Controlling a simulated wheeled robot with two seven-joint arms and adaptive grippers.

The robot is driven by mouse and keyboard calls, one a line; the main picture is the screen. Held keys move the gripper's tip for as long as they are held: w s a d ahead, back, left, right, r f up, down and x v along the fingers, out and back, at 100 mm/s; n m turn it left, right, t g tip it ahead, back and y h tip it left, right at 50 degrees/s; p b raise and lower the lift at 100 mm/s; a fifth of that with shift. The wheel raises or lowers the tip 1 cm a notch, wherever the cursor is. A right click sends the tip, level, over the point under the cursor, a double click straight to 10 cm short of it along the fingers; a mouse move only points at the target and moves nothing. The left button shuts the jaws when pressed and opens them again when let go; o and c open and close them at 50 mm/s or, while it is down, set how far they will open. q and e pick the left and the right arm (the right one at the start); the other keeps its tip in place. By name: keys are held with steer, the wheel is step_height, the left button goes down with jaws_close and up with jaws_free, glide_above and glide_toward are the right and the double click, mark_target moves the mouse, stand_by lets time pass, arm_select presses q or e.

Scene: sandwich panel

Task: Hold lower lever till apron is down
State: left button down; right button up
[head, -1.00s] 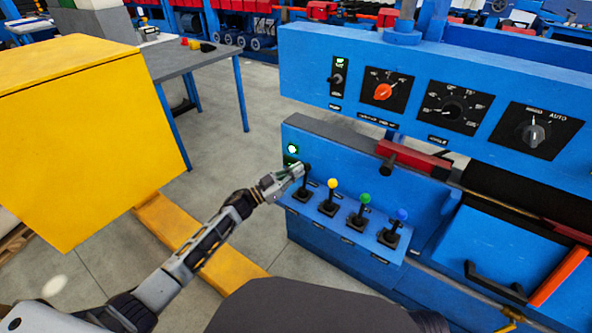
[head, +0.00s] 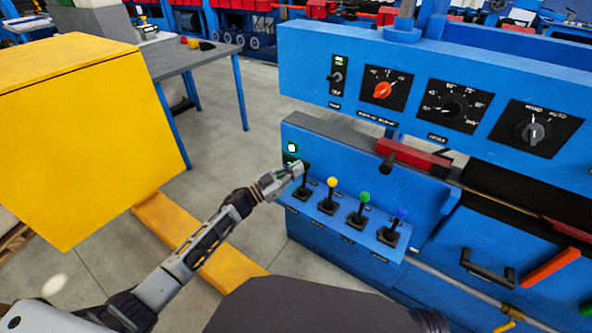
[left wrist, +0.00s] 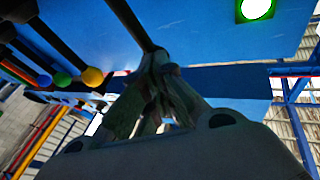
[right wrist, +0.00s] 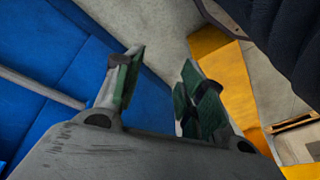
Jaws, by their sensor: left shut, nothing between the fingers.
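A row of levers stands on the blue ledge. The leftmost is a black lever (head: 305,187), and yellow, green and blue knobbed levers follow to its right. My left gripper (head: 297,170) is shut and empty at the black lever's top; whether they touch is hard to tell. In the left wrist view its closed fingers (left wrist: 165,90) meet a dark rod's end. The blue apron-like panel (head: 535,245), with a black handle (head: 487,268) and an orange bar (head: 550,268), hangs about upright at the right. My right gripper (right wrist: 160,85) is open and empty in the right wrist view.
A green lamp (head: 291,147) glows above the levers. The upper blue panel (head: 300,60) carries knobs and a switch. A yellow cabinet (head: 90,130) and a grey table (head: 190,62) stand at the left.

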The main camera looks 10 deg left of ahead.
steer(key=shift+r, duration=0.15)
stand_by(0.3)
arm_select(q)
steer(key=p+v, duration=0.2)
steer(key=v, duration=1.2)
steer(key=shift+f, duration=0.25)
arm_select(e)
steer(key=shift+s+a+f+g, duration=0.2)
steer(key=shift+s+a+f, duration=0.05)
steer(key=shift+s, duration=0.3)
steer(key=shift+s+a+f+g, duration=0.2)
steer(key=shift+s+f, duration=0.05)
steer(key=shift+s, duration=0.3)
arm_select(q)
steer(key=shift+w, duration=0.1)
arm_select(e)
steer(key=shift+w+r, duration=0.1)
arm_select(q)
steer(key=shift+w, duration=0.1)
arm_select(e)
steer(key=shift+h, duration=0.3)
